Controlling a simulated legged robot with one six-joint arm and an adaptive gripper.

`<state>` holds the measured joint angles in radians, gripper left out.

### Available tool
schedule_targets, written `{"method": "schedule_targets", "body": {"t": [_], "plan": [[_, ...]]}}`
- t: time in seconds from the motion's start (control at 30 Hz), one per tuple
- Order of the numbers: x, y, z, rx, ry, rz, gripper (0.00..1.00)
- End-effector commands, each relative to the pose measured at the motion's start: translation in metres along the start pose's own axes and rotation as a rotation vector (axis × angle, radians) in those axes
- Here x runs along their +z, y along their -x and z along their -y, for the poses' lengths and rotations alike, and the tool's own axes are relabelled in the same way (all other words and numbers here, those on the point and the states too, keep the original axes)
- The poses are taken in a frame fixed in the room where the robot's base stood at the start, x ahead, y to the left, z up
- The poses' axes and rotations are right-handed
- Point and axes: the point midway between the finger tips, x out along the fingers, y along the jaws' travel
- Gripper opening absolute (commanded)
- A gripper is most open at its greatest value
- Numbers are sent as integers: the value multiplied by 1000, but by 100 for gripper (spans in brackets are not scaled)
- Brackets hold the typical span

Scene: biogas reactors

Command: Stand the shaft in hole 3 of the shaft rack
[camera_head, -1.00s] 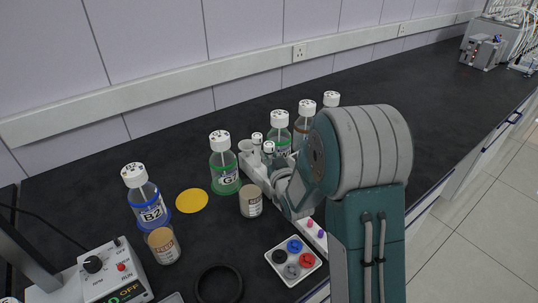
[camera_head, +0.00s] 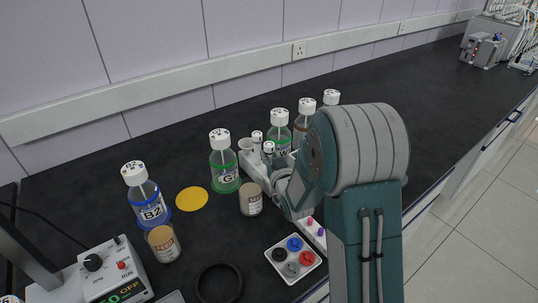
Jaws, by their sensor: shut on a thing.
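My gripper (camera_head: 283,187) shows only in part, at the end of my wrist over the bench. It is shut, but its fingertips and the shaft in its grip are hidden behind my wrist and arm. A long pale rack (camera_head: 249,163) runs from behind the arm's left side to the lower right. It is partly covered by my wrist, and I cannot tell whether it is the shaft rack. No numbered hole can be made out.
Bottles with white caps stand around: a blue B2 bottle (camera_head: 149,207), a green-banded bottle (camera_head: 224,172) and several behind the rack. Two tan-lidded jars (camera_head: 251,203), a yellow disc (camera_head: 191,199), a black ring (camera_head: 219,284) and a white tray (camera_head: 274,272) lie nearby.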

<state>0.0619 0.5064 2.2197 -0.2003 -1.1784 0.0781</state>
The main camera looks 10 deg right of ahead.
Motion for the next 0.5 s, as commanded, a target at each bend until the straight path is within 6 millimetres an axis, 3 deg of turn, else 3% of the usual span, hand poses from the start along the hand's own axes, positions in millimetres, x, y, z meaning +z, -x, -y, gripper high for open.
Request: {"method": "schedule_targets", "body": {"t": [0.23, 0.27, 0.3, 0.33, 0.5], "plan": [[2, 0, 0, 0, 0, 4, 0], [2, 0, 0, 0, 0, 4, 43], [2, 0, 0, 0, 0, 4, 61], [2, 0, 0, 0, 0, 3, 70], [1, 0, 0, 0, 0, 2, 70]]}}
